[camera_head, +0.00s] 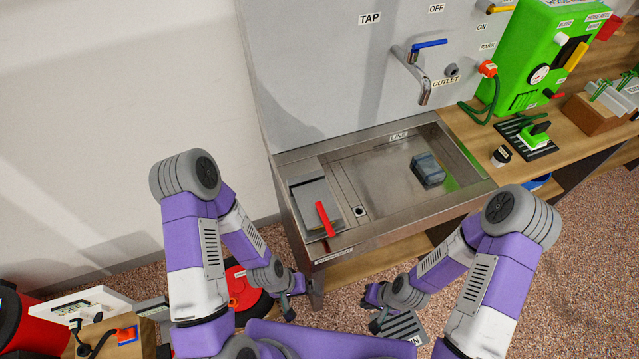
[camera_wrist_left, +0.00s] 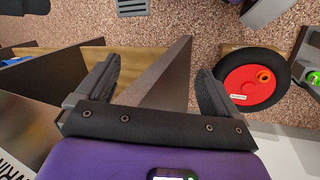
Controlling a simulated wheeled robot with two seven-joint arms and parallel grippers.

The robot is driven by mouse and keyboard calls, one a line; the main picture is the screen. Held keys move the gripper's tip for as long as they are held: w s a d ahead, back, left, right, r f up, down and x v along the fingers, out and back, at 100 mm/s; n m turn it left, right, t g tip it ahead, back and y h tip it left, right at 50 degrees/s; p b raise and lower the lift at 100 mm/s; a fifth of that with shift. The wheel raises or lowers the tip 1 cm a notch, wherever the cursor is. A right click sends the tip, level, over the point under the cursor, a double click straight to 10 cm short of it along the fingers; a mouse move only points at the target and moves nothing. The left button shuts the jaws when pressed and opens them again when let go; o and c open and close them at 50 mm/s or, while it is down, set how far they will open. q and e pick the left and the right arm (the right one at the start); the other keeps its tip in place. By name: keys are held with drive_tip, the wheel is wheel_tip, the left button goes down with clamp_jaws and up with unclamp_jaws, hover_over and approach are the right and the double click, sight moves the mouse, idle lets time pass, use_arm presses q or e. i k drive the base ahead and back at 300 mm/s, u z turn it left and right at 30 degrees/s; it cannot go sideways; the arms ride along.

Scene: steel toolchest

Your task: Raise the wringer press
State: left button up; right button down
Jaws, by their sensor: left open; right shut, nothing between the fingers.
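The wringer press is a grey plate unit (camera_head: 310,196) with a red lever (camera_head: 325,219), at the left end of the steel sink (camera_head: 450,191). The lever slants up above the plate. My left gripper (camera_head: 289,308) is open, below and in front of the sink's left corner, apart from the lever. In the left wrist view its fingers (camera_wrist_left: 153,82) stand apart, with a grey-brown metal edge seen between them; I cannot tell if they touch it. My right gripper (camera_head: 375,312) is shut and empty, in front of the sink and low.
A grey-blue block (camera_head: 428,170) lies in the basin under the tap (camera_head: 412,76). A green machine (camera_head: 535,58) and a green-handled brush (camera_head: 536,137) are on the bench at right. A red wheel-like object (camera_wrist_left: 255,79) is on the floor. A wooden box (camera_head: 115,337) is at lower left.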

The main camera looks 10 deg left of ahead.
sight(318, 206)
drive_tip(key=k, duration=0.5)
drive_tip(key=z, duration=2.45)
drive_tip(key=k, duration=1.05)
drive_tip(key=u, duration=1.55)
drive_tip(key=i, duration=0.5)
drive_tip(key=u, duration=0.05)
